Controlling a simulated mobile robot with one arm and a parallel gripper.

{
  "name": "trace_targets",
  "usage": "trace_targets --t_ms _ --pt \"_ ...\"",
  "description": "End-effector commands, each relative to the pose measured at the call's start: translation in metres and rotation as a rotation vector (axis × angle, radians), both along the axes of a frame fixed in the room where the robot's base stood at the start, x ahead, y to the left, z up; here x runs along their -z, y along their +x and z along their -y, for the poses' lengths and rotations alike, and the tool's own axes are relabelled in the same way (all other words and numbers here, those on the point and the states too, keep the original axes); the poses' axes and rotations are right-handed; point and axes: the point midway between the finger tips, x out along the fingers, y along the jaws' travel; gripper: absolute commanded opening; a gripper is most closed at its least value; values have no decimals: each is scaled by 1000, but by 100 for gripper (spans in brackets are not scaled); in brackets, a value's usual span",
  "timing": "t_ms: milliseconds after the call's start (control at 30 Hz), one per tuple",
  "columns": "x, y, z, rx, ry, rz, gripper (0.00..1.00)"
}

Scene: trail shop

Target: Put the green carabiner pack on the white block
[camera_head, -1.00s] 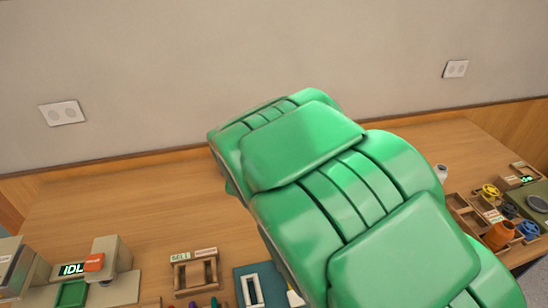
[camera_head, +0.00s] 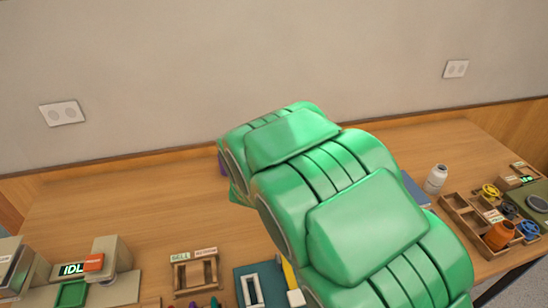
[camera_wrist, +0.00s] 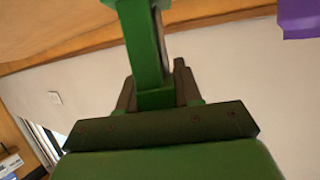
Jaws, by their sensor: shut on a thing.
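In the wrist view my gripper (camera_wrist: 155,92) has dark fingers on both sides of an upright green piece (camera_wrist: 146,42), which looks like the green carabiner pack. It is shut on this piece. Its lower end is between the fingers and its top runs out of frame. In the head view my large green arm hides the gripper and the pack. A small white block-like piece (camera_head: 296,298) shows at the front beside my arm; I cannot tell if it is the white block.
A purple thing (camera_wrist: 299,18) is at the wrist view's upper right. On the table are a teal mat with a white frame (camera_head: 250,290), a wooden holder (camera_head: 195,272), a grey machine (camera_head: 108,265), a white bottle (camera_head: 436,179) and a wooden tray (camera_head: 462,216). The back left is clear.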

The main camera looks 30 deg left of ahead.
Motion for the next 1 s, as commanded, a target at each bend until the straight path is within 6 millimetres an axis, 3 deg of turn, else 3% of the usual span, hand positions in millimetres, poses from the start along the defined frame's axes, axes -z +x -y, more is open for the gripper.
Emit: trace_targets --t_ms 167,200,367,733,1000 --pt "3 0 0 0 0 0 0" --pt "3 0 0 0 0 0 37" --pt "2 0 0 0 0 0 59" --pt "-1 0 0 0 0 1 59" --pt "-11 -25 9 -2 1 2 59"
